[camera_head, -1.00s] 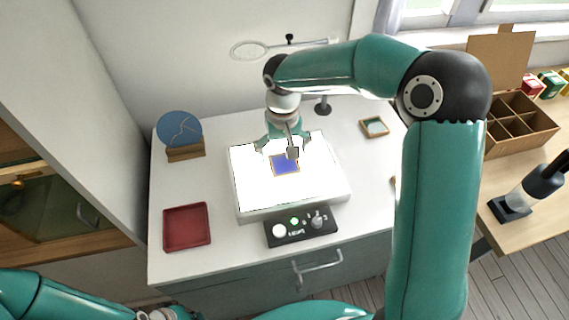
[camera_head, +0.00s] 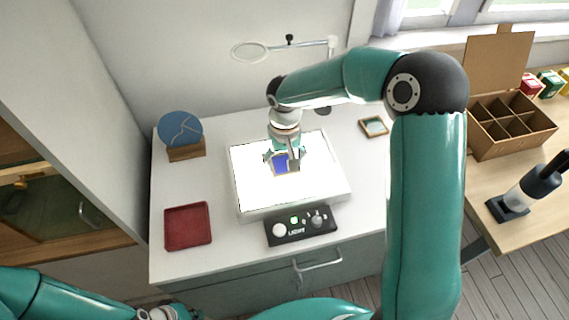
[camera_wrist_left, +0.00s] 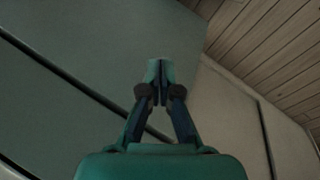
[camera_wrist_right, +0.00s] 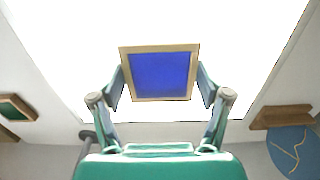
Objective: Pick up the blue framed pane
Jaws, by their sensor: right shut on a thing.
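The blue framed pane (camera_head: 281,163) is a small blue square in a pale wooden frame, over the bright white light panel (camera_head: 318,185). It also shows in the right wrist view (camera_wrist_right: 160,74). My right gripper (camera_head: 286,160) reaches down over the panel and is shut on the pane, one finger at each side of the frame (camera_wrist_right: 160,82). I cannot tell whether the pane touches the panel. My left gripper (camera_wrist_left: 160,72) is shut and empty, its fingertips together in the left wrist view. In the head view, the left arm is low at the left, away from the table.
A red tray (camera_head: 187,226) lies left of the panel. A blue disc with gold seams (camera_head: 180,130) stands in a wooden holder behind it. Another framed pane (camera_head: 374,127) lies at the back right. A control box (camera_head: 300,226) sits in front, a ring magnifier (camera_head: 250,50) behind.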

